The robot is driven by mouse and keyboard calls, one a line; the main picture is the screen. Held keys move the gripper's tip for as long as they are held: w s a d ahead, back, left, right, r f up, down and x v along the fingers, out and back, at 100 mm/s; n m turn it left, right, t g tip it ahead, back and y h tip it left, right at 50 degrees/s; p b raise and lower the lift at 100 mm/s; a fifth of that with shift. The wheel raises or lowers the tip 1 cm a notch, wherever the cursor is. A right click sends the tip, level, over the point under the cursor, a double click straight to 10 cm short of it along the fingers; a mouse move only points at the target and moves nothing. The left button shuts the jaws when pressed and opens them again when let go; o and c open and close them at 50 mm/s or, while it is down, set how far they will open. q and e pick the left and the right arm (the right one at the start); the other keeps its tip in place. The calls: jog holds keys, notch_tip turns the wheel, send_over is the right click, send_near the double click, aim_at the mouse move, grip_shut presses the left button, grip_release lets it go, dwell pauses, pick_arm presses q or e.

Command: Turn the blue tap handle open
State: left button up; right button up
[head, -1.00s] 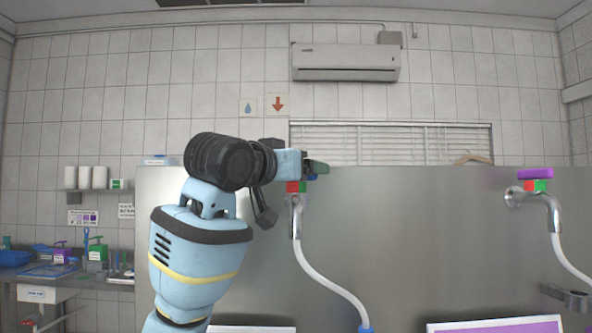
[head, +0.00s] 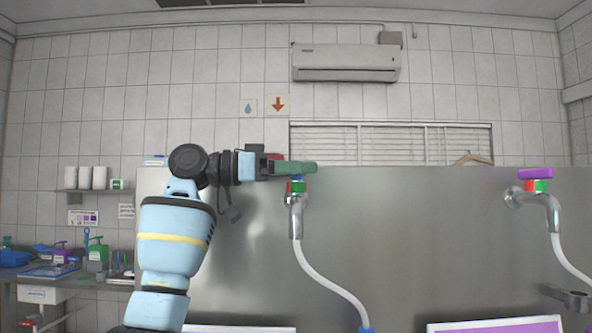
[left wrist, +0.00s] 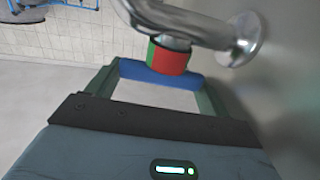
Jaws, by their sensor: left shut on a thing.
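The blue tap handle (left wrist: 160,77) sits on top of the left tap, spanning between the two green fingers of my left gripper (left wrist: 158,85) in the left wrist view. The gripper is shut on it. In the head view the gripper (head: 298,168) reaches in from the left over the tap and hides most of the handle; a sliver of blue (head: 297,177) shows below the fingers. Under the handle is a red and green collar (head: 297,187), green mostly facing the head camera. The metal tap (head: 297,217) has a white hose below. My right gripper is out of view.
A second tap with a purple handle (head: 535,174) and its own hose stands at the right. A metal panel (head: 410,220) stands behind both taps. A bench with blue and green items (head: 60,270) is at the far left.

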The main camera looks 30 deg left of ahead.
pick_arm(q)
jog(key=shift+m+g+h, duration=0.6)
jog(key=shift+m+g, duration=0.2)
jog(key=shift+g, duration=0.3)
jog(key=shift+f, duration=0.1)
jog(key=o, duration=0.9)
jog(key=shift+c, duration=0.2)
jog(key=shift+o, duration=0.4)
jog(key=shift+s+d, duration=0.1)
jog(key=shift+s, duration=0.1)
jog(key=shift+w, duration=0.1)
